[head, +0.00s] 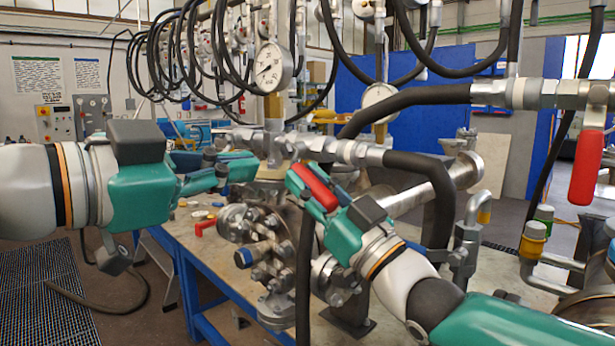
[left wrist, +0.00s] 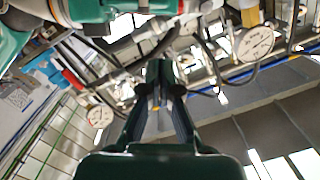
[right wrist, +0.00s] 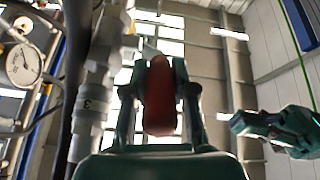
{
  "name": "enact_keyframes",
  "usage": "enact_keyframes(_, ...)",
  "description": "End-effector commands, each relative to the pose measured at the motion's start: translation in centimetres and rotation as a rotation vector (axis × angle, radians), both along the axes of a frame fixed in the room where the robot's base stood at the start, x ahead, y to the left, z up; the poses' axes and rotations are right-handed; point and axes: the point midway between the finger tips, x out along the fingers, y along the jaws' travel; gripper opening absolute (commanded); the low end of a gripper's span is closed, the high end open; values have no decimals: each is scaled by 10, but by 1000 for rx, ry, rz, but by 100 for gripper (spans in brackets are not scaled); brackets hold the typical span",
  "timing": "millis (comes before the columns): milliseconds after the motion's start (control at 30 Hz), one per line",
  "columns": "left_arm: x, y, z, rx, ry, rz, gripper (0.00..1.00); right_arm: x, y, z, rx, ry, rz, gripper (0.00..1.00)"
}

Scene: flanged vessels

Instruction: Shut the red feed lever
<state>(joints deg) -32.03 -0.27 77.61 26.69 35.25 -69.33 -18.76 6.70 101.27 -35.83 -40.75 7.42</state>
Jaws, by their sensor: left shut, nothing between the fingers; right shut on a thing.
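A red lever (head: 315,187) sits at the valve fitting (head: 350,152) in the middle of the head view. My right gripper (head: 306,184) is shut on this lever, with its fingers along both sides. In the right wrist view the red lever (right wrist: 160,98) fills the space between the fingers, its lower part blurred. The lever's joint with the valve is partly hidden by the gripper. My left gripper (head: 245,167) is shut and empty, left of the lever. In the left wrist view its fingers (left wrist: 166,78) meet with nothing between them.
Another red lever (head: 586,167) hangs at the right. Black hoses and a gauge (head: 271,67) hang above. A flanged vessel (head: 265,240) stands on the bench below. A small red piece (head: 205,225) lies on the bench (head: 192,245).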

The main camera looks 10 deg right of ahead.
Motion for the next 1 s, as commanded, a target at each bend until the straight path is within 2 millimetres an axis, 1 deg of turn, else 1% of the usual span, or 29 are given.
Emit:
enact_keyframes(33, -11, -4, 7, -6, -17, -17, 0, 0, 0, 0, 0, 0, 0, 0)
enact_keyframes(100, -17, -9, 11, -8, -25, -31, 0, 0, 0, 0, 0, 0, 0, 0)
enact_keyframes(233, -13, -20, 11, -7, -26, -40, 0, 0, 0, 0, 0, -1, 0, 0)
enact_keyframes(367, -2, -35, 9, -6, -25, -39, 0, 0, 0, 0, 0, -1, 0, 0)
enact_keyframes(733, 44, -94, 6, -6, -25, -39, 0, 0, 0, 1, 1, -2, 0, 0)
enact_keyframes(833, 52, -88, -9, -6, -21, -35, 0, 0, 0, 1, 1, -2, 0, 0)
enact_keyframes(1000, 60, -86, -23, -8, -23, -36, 0, 0, 0, 1, 1, -2, 0, 0)
